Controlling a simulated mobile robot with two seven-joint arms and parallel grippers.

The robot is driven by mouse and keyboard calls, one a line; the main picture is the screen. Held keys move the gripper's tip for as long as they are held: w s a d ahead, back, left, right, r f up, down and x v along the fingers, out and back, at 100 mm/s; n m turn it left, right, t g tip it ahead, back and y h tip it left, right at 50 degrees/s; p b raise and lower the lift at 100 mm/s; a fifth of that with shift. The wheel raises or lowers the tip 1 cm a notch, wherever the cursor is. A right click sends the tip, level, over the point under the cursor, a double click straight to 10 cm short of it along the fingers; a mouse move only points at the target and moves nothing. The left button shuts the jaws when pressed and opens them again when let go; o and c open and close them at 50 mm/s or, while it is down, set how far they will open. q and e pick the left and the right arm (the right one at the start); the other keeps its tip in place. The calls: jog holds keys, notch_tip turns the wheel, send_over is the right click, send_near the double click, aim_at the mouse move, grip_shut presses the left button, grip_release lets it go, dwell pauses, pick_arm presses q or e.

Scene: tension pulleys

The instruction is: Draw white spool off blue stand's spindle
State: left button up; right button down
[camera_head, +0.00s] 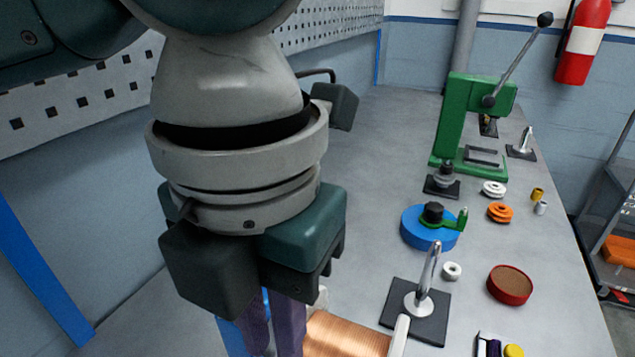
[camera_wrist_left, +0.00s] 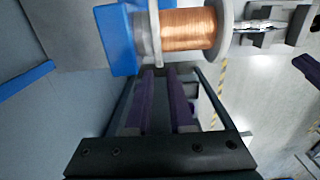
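The spool, wound with copper wire (camera_head: 345,338), is at the bottom edge of the head view, cut off by the frame. Its pale far flange (camera_head: 399,338) faces right. In the left wrist view its copper winding (camera_wrist_left: 189,29) lies between the two pale flanges, and the blue stand (camera_wrist_left: 119,40) is beside its left end. The stand also shows in the head view (camera_head: 233,338), partly behind my gripper. My left gripper (camera_wrist_left: 159,72) points at the spool's stand-side flange, its purple fingers apart. I cannot tell whether they touch it. The spindle is hidden.
A metal clamp on a black plate (camera_head: 413,312) stands right of the spool. Beyond are a blue disc (camera_head: 422,238), a red round pad (camera_head: 509,285), small pulleys and a green lever press (camera_head: 455,120). A perforated wall panel (camera_head: 60,105) bounds the left side.

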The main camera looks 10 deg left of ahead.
pick_arm(q)
notch_tip(320, 180, down, 7)
jog(key=shift+r, duration=0.15)
grip_shut()
jog(key=shift+r, duration=0.1)
dwell(1.4)
